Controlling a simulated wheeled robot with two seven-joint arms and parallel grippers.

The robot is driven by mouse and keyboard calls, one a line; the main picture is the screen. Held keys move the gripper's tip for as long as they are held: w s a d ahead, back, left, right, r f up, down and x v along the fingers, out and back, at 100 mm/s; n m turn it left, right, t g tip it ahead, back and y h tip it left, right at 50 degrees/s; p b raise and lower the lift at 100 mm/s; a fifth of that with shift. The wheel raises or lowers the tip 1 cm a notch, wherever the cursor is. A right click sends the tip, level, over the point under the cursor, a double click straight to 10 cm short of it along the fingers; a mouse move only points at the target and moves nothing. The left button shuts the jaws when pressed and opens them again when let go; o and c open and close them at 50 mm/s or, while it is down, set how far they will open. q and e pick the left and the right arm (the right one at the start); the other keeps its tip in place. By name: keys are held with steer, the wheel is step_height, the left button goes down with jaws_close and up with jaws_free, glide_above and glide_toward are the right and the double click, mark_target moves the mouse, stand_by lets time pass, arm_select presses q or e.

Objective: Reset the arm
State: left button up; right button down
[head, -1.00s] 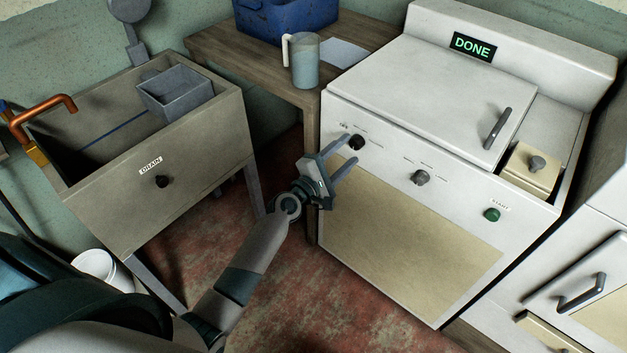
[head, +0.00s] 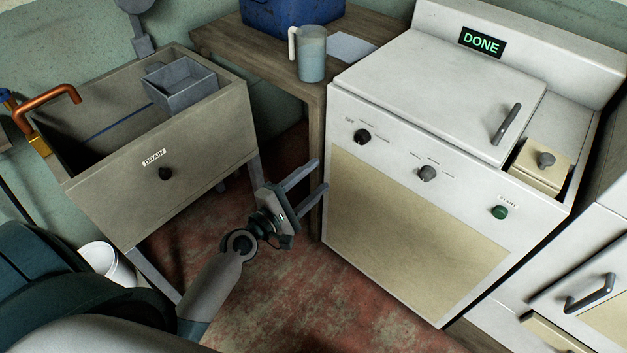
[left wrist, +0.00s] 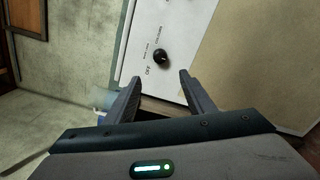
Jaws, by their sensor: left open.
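My left gripper (head: 308,180) is open and empty. It hangs in the gap between the sink and the white washing machine (head: 400,205), apart from both in the head view. Its two fingers also show in the left wrist view (left wrist: 158,92), with the machine's OFF knob (left wrist: 160,55) beyond them. In the head view that black knob (head: 362,137) is up and right of the fingertips. The machine's display (head: 481,43) reads DONE and its lid (head: 440,90) is down. My right gripper is not in view.
The sink (head: 170,185) with a DRAIN knob stands left, with a grey bin (head: 180,88) at its rim. A wooden table (head: 245,45) behind holds a jug (head: 311,55) and a blue crate (head: 290,12). A white bucket (head: 108,262) sits low left. Red floor (head: 290,290) is open below.

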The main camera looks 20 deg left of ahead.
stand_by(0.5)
arm_select(q)
steer(key=s+d+f+m+g+y, duration=0.1)
steer(key=s+f+m+g, duration=0.3)
steer(key=f, duration=0.9)
steer(key=s+d+f+m+g+y, duration=0.1)
steer(key=s+d+f+m, duration=0.3)
steer(key=f, duration=0.8)
steer(key=s+d+f+m+g+y, duration=0.1)
steer(key=s+f+m+g, duration=0.5)
steer(key=s+f+m, duration=0.8)
steer(key=s+f, duration=0.5)
steer(key=f, duration=0.2)
steer(key=shift+s+d+f+m, duration=0.2)
steer(key=shift+d+f+m, duration=0.1)
steer(key=shift+f, duration=0.1)
